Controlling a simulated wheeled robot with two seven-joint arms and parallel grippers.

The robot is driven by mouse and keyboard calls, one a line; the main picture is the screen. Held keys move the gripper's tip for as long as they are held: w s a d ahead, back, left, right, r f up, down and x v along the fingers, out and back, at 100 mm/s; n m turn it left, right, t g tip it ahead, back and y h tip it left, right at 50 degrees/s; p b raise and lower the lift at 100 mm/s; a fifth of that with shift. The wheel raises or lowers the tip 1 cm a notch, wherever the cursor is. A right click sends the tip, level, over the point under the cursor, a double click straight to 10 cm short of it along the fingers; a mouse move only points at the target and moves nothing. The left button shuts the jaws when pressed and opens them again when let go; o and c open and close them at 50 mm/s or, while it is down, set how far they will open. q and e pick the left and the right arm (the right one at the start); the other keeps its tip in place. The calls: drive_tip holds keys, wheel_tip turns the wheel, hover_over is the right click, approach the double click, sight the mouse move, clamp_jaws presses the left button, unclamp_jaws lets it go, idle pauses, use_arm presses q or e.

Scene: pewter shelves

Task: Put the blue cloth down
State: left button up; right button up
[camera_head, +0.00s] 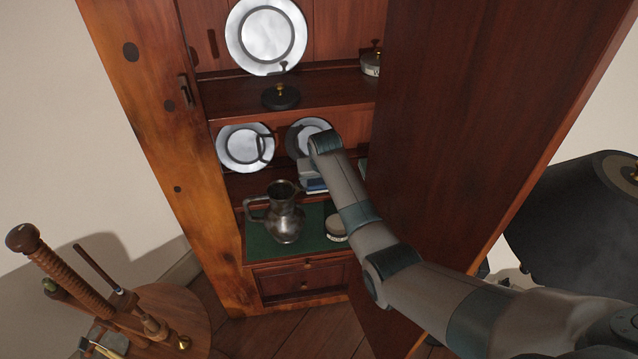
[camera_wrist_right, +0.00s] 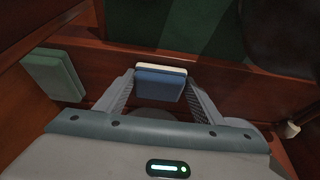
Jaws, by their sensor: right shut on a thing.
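The blue cloth (camera_wrist_right: 159,84) is a small folded pad with a pale layer along its upper edge. It sits between the two fingers of my right gripper (camera_wrist_right: 160,90) in the right wrist view. In the head view, the blue cloth (camera_head: 316,185) shows as a small blue and white patch below my right wrist, in the cabinet by the middle shelf. My right gripper (camera_head: 312,172) is shut on it, mostly hidden by the arm. I cannot tell whether the cloth touches a shelf. My left gripper is not in view.
A pewter jug (camera_head: 285,222) and a small round tin (camera_head: 336,228) stand on the green-lined lower shelf (camera_head: 262,247). Pewter plates (camera_head: 240,150) lean behind. The open cabinet door (camera_head: 480,110) rises on the right. A greenish pad (camera_wrist_right: 55,75) lies left of my gripper.

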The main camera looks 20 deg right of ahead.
drive_tip(key=shift+f, duration=0.2)
drive_tip(key=o, duration=1)
drive_tip(key=shift+c, duration=0.2)
drive_tip(key=shift+s+r, duration=0.15)
drive_tip(key=shift+r, duration=0.5)
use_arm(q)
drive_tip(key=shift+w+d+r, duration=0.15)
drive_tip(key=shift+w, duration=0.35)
use_arm(e)
drive_tip(key=v, duration=1.1)
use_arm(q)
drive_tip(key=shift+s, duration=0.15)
